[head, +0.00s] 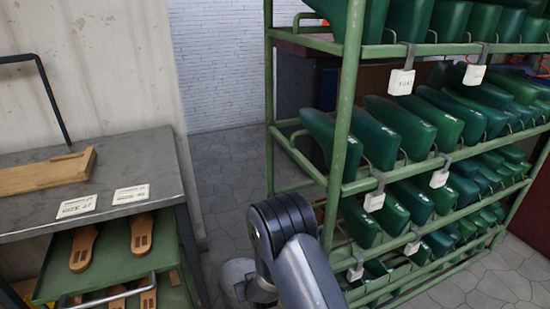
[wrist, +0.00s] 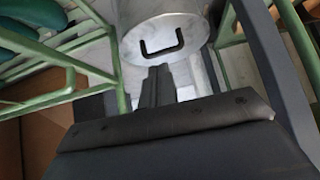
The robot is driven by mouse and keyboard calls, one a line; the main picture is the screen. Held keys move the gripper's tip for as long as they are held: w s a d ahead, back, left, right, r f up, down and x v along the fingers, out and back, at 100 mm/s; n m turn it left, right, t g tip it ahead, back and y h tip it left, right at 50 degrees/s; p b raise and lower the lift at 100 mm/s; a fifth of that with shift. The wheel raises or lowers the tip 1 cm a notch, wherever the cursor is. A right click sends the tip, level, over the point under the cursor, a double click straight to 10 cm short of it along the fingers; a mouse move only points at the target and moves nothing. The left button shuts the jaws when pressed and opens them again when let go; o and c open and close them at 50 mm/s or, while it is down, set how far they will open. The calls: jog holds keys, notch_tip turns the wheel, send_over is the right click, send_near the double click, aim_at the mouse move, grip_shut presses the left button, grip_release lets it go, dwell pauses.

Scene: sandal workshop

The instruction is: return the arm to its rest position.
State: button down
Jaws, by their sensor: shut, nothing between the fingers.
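My gripper (wrist: 157,72) shows in the wrist view as dark fingers set close together, with nothing between them. It points towards a light grey metal cylinder (wrist: 190,22) with a dark handle on its face. I cannot tell how far apart the two are. In the head view my arm (head: 295,255) is bent and rises from the bottom edge, left of the green rack's near post. My gripper is not visible in that view.
The green rack (head: 344,125) with dark green shoe forms stands close on the right. A grey-topped bench (head: 145,165) with a wooden piece (head: 45,174), labels and a green tray (head: 60,262) of soles stands left. Stone floor (head: 228,165) is open between them.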

jog(key=w, duration=0.1)
jog(key=w+a, duration=0.1)
jog(key=w, duration=0.1)
jog(key=w+b, duration=0.1)
jog(key=shift+w+a+r, duration=0.2)
jog(key=shift+a+r, duration=0.05)
jog(key=shift+a, duration=0.15)
jog(key=f, duration=0.1)
jog(key=f+b, duration=0.1)
jog(key=f, duration=0.1)
jog(key=shift+s+d+f, duration=0.1)
jog(key=shift+s, duration=0.25)
jog(key=shift+s+d+f, duration=0.1)
jog(key=shift+s+f, duration=0.05)
jog(key=shift+f, duration=0.25)
jog(key=shift+f, duration=0.1)
